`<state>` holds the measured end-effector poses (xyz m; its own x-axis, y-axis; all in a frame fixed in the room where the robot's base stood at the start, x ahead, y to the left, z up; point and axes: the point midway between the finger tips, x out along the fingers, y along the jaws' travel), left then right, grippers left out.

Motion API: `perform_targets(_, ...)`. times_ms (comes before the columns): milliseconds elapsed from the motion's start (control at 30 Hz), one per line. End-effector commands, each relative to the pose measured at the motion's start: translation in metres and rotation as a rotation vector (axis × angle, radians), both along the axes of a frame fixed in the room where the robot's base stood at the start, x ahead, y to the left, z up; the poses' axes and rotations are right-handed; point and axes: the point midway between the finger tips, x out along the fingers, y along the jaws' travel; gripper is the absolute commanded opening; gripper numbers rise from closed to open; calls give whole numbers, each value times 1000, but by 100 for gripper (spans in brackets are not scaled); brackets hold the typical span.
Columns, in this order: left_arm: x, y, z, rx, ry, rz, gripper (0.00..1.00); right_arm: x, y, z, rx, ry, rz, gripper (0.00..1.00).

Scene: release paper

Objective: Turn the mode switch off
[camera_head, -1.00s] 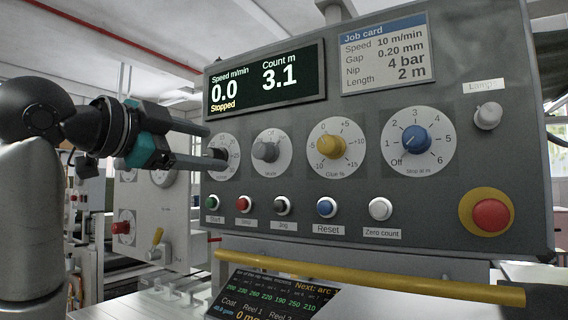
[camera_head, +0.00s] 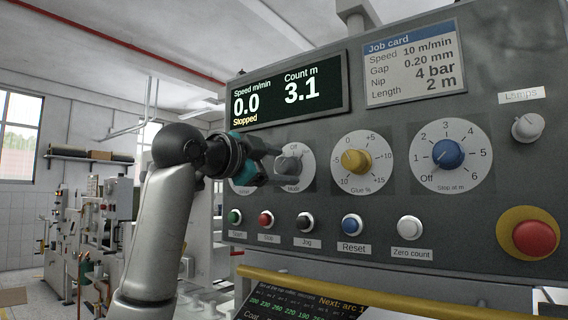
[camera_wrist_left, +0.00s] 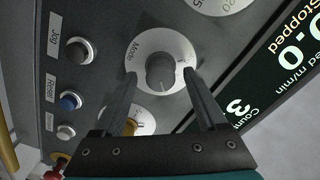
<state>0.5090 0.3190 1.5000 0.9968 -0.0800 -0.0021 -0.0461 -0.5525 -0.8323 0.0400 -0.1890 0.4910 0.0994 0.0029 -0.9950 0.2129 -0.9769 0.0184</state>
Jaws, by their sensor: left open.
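The mode switch (camera_head: 288,165) is a grey knob on a round white dial on the panel, with "Off" printed at the dial's top and "Mode" at its bottom. In the left wrist view, the knob (camera_wrist_left: 160,70) stands between the two dark fingers, with a gap on each side. A small pale mark shows at its lower edge there; which setting it points at I cannot tell. My left gripper (camera_head: 272,163) is open in front of the panel, fingers toward the mode dial. It covers most of the dial to the left. My right gripper is not in view.
The yellow glue knob (camera_head: 356,161) and blue stop knob (camera_head: 448,154) are to the right. Below runs a row of buttons, including the green start button (camera_head: 235,216). A red emergency button (camera_head: 533,238) is lower right. A yellow rail (camera_head: 320,286) runs below the panel.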

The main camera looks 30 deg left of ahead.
Motion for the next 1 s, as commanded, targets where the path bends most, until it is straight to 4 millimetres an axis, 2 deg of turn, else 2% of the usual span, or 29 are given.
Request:
perform_targets(200, 15, -1, 1, 0, -1, 1, 74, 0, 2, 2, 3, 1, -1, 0)
perform_targets(500, 16, -1, 0, 0, -1, 1, 73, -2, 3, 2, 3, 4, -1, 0)
perform_targets(1000, 16, -1, 0, 0, -1, 1, 17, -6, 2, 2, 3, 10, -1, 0)
